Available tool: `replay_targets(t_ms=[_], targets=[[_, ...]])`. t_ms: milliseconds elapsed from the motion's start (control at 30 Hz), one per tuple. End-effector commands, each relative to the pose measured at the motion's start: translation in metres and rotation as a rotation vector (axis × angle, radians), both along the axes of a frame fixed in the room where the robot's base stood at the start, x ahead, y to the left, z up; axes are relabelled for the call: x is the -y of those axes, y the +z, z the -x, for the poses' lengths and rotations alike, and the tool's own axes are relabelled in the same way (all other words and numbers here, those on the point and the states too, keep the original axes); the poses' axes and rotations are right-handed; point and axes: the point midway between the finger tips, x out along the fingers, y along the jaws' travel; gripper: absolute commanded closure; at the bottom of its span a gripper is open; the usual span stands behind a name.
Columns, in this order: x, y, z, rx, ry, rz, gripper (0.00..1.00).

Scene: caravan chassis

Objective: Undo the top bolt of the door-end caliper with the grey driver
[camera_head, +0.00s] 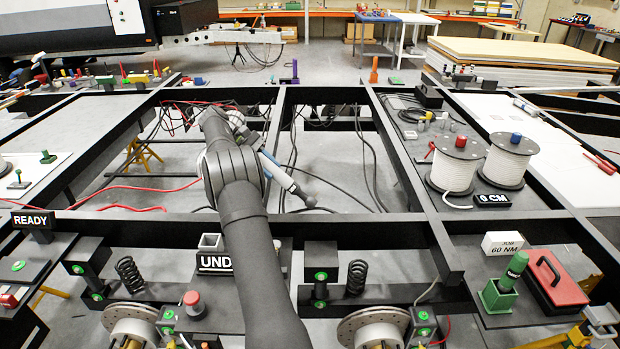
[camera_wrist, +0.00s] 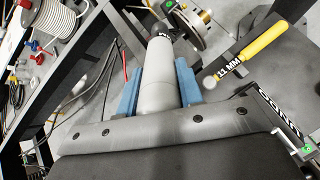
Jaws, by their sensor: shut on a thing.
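My gripper (camera_wrist: 158,88), with blue fingers, is shut on the thick grey driver (camera_wrist: 158,65). In the wrist view the driver points away from me to a dark tip, near the picture's top. In the head view the gripper (camera_head: 279,177) and the driver (camera_head: 305,197) are over the open middle bay of the chassis. Two brake discs show at the front, the left disc (camera_head: 128,325) and the right disc (camera_head: 372,328), with green-marked bolts beside them. The driver is apart from both. I cannot tell which caliper is the door-end one. A disc (camera_wrist: 208,28) shows in the wrist view.
Black chassis beams (camera_head: 345,236) cross the scene. A sign partly hidden by my arm reads "UND" (camera_head: 215,262); a "READY" sign (camera_head: 34,220) stands left. A green tool in a holder (camera_head: 500,297), a red box (camera_head: 556,280) and cable reels (camera_head: 455,165) are right. A yellow-handled 11 MM tool (camera_wrist: 245,55) lies beyond.

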Motion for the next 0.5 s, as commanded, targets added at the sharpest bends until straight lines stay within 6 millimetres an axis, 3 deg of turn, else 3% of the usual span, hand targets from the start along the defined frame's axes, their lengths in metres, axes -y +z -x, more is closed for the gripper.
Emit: replay_targets(t_ms=[33, 267, 500], targets=[[-0.027, 0.005, 0.002, -0.003, 0.062, 0.017, 1.0], [-0.13, 0.016, 0.024, -0.019, 0.318, 0.104, 1.0], [-0.231, -0.002, 0.069, -0.01, 0.556, 0.197, 1.0]])
